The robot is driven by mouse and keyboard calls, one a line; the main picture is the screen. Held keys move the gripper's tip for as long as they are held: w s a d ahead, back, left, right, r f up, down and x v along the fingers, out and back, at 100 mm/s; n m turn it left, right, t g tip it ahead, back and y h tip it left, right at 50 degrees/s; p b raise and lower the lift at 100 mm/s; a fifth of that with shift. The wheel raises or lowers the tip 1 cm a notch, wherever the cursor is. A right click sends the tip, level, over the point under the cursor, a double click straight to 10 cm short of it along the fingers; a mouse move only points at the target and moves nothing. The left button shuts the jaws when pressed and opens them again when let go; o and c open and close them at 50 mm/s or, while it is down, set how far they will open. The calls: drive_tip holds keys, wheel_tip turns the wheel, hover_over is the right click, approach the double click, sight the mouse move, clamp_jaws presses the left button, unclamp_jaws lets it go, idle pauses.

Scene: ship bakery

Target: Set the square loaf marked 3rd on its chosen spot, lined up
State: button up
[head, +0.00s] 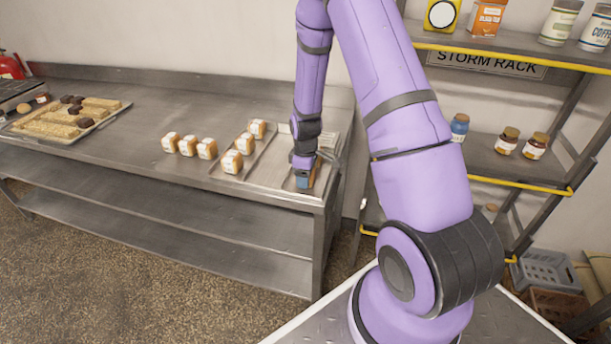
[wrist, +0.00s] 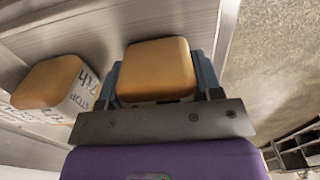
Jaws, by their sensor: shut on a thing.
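My gripper (head: 304,181) is low over the right part of the metal tray, near its front edge. It is shut on a square loaf (wrist: 158,70) with a smooth brown top, held between two blue fingers in the wrist view. The loaf's marked face is hidden, so I cannot read its mark. I cannot tell whether the loaf touches the tray (head: 268,177). A loaf marked 7th (wrist: 50,82) stands to the left in the wrist view, apart from the held one.
Three loaves (head: 187,146) stand in a row on the steel table left of the tray. Three more (head: 245,143) stand in the tray's left part. A baking tray (head: 62,133) of pastries lies at the far left. The storm rack (head: 500,165) stands on the right.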

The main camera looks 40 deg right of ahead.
drive_tip(key=o, duration=0.9)
drive_tip(key=shift+f, duration=0.1)
drive_tip(key=shift+o, duration=0.2)
wheel_tip(320, 180, up, 12)
drive_tip(key=shift+r, duration=0.25)
drive_tip(key=s+a+r+m+t, duration=0.15)
drive_tip(key=s+a+r, duration=0.25)
drive_tip(key=r, duration=0.5)
drive_tip(key=s+a+r+m+t, duration=0.1)
drive_tip(key=s+a+r+m, duration=0.2)
drive_tip(key=r, duration=0.7)
drive_tip(key=s+a+r+m+t, duration=0.1)
drive_tip(key=s+a+r, duration=0.2)
drive_tip(key=s, duration=0.6)
drive_tip(key=s+a+r+m+t, duration=0.1)
drive_tip(key=s+a+r+m, duration=0.1)
drive_tip(key=s+r, duration=0.5)
drive_tip(key=s+a, duration=0.1)
drive_tip(key=s, duration=0.2)
drive_tip(key=shift+s+r+t, duration=0.15)
drive_tip(key=shift+s+t, duration=0.15)
drive_tip(key=shift+t, duration=0.05)
